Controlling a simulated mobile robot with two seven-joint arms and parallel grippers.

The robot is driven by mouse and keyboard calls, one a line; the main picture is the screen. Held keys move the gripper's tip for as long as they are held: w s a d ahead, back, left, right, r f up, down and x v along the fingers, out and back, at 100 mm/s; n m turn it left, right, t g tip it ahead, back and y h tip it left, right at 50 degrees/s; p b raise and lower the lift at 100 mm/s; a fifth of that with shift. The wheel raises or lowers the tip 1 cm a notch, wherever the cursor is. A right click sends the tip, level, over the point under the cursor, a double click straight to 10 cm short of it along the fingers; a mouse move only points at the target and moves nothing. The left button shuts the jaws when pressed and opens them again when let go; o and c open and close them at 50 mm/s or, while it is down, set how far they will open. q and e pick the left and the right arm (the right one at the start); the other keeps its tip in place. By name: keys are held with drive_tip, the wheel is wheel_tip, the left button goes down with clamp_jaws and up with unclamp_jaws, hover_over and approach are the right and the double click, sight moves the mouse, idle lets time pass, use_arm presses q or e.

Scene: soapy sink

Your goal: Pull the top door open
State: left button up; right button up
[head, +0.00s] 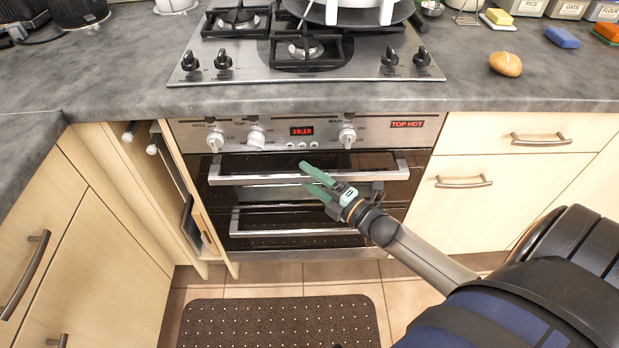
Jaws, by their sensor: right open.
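The oven's top door (260,163) is a dark glass panel below the control panel. Its long silver handle (240,179) runs across the oven front. I cannot tell whether this door is fully shut. My right gripper (305,174) has green fingers and is in front of the top door. Its fingers are open and overlap the middle of the handle in the head view. I cannot tell whether they touch the handle. My left gripper is not in view.
A lower oven door with its own silver handle (270,232) is below. A narrow cupboard door (196,205) stands open just left of the oven. The worktop edge and hob (300,70) are above. A dark mat (280,322) lies on the floor.

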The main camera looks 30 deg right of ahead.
drive_tip(key=shift+w, duration=0.15)
drive_tip(key=shift+c, duration=0.2)
clamp_jaws()
idle(1.2)
